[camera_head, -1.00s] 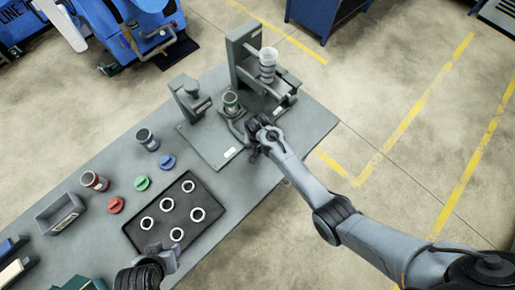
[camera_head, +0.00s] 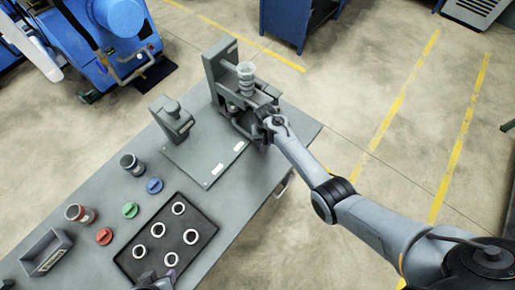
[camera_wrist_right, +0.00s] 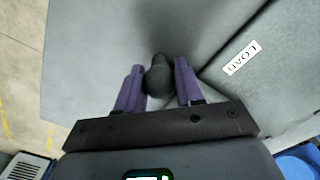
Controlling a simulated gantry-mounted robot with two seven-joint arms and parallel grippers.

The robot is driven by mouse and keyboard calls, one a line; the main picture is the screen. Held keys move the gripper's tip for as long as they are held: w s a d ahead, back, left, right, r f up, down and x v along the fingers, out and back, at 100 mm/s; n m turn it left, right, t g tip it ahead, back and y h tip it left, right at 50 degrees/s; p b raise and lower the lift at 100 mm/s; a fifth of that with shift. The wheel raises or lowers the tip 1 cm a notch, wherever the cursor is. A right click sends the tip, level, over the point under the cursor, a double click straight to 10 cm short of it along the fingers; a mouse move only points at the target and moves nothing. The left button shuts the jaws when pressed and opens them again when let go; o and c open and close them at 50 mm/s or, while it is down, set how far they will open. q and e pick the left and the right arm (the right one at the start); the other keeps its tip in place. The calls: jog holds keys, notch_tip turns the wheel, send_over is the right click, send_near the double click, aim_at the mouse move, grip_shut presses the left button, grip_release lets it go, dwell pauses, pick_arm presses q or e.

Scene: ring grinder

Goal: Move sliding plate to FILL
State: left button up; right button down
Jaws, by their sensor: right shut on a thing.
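The right gripper (camera_head: 262,116) is at the right side of the fill stand. In the right wrist view its purple fingers (camera_wrist_right: 158,88) are shut around a dark round knob (camera_wrist_right: 157,76). The grey sliding plate (camera_head: 242,127), to the left of the gripper, is now at the foot of the stand, below the clear tube (camera_head: 246,76). The cup on it is mostly hidden by the tube and stand. The LOAD label (camera_wrist_right: 242,58) shows beside the knob in the wrist view. My left gripper (camera_head: 155,280) is only partly in view at the bottom edge; its fingers are unclear.
The grey press (camera_head: 172,120) stands left of the bare base plate (camera_head: 205,158). A black tray (camera_head: 165,240) with several rings, coloured caps (camera_head: 130,209), two cups (camera_head: 132,163) and a grey bin (camera_head: 47,252) lie on the table. The table's right edge is near.

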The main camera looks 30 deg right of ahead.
jog(key=c, duration=0.7)
grip_release()
jog(key=shift+a, duration=0.1)
jog(key=shift+c, duration=0.2)
notch_tip(320, 180, up, 11)
jog(key=shift+f+p, duration=0.1)
jog(key=shift+p, duration=0.4)
